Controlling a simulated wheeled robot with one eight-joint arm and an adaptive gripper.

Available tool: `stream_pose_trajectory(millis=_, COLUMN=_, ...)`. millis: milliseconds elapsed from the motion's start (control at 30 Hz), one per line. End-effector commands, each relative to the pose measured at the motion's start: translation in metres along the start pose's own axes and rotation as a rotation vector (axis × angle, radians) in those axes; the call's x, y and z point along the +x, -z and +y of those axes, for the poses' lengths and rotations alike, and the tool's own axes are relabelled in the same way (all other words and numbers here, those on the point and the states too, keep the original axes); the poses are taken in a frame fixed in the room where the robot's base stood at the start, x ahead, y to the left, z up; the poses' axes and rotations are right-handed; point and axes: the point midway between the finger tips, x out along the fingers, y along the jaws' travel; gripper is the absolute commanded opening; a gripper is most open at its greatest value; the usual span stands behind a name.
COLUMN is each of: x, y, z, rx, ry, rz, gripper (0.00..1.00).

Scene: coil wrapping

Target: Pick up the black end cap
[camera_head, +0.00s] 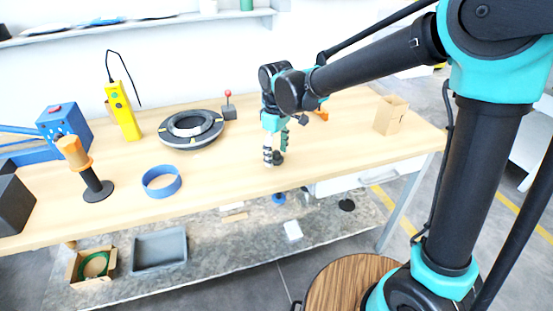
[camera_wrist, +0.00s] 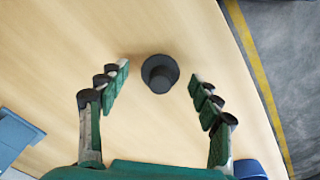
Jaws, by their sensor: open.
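The black end cap (camera_wrist: 160,73) stands on the wooden table in the wrist view, a round flange with a smaller raised cylinder. My gripper (camera_wrist: 158,80) is open, its green-padded fingers spread to the left and right of the cap. The fingers appear apart from the cap, with bare table showing on both sides. In the head view my gripper (camera_head: 273,148) points down at the table's front half. A small dark shape (camera_head: 277,158) at its fingertips appears to be the cap, partly hidden by the fingers.
Left on the table (camera_head: 235,166) are a blue ring (camera_head: 161,181), an orange-topped stand (camera_head: 85,170), a black disc with a ring (camera_head: 191,129) and a yellow meter (camera_head: 122,110). A cardboard box (camera_head: 390,115) stands right. Table around the cap is clear.

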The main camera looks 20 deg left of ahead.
Motion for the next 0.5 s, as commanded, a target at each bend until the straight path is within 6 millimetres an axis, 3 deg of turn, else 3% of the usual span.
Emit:
stream_pose_trajectory(millis=167, x=0.0001, y=0.0, z=-0.0001, rx=0.0, ry=0.0, rz=0.0, gripper=0.65)
stream_pose_trajectory(millis=500, x=-0.0001, y=-0.0001, z=-0.0001, rx=0.0, ry=0.0, rz=0.0, gripper=0.24)
